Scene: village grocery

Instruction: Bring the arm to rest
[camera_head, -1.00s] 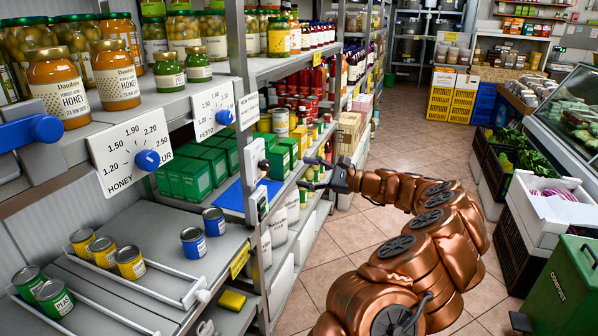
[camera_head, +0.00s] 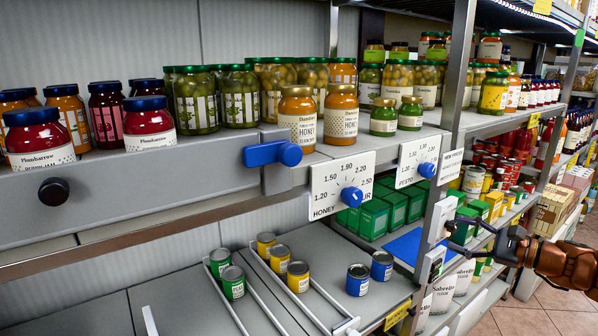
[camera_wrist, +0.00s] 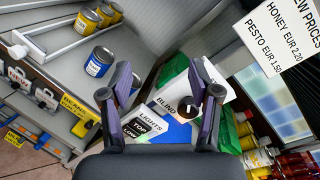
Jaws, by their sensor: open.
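My gripper (camera_head: 452,236) is at the right in the head view, beside the shelf post, with its dark fingers pointing left. In the wrist view my gripper (camera_wrist: 160,88) has its two fingers spread apart with nothing held between them. A white box marked BLIND (camera_wrist: 188,98) and a panel marked LIGHTS, TOP and LOW (camera_wrist: 146,126) lie beyond and between the fingers. I cannot tell whether a finger touches either. My copper arm (camera_head: 565,262) reaches in from the right edge, and most of it is out of the head view.
Honey dial (camera_head: 340,186) and pesto dial (camera_head: 418,161) hang on the shelf edge, left of the post. Jars crowd the upper shelf, with a blue handle (camera_head: 272,153) in front. Several cans stand on the lower shelf (camera_head: 180,300). Tiled floor (camera_head: 545,318) shows at lower right.

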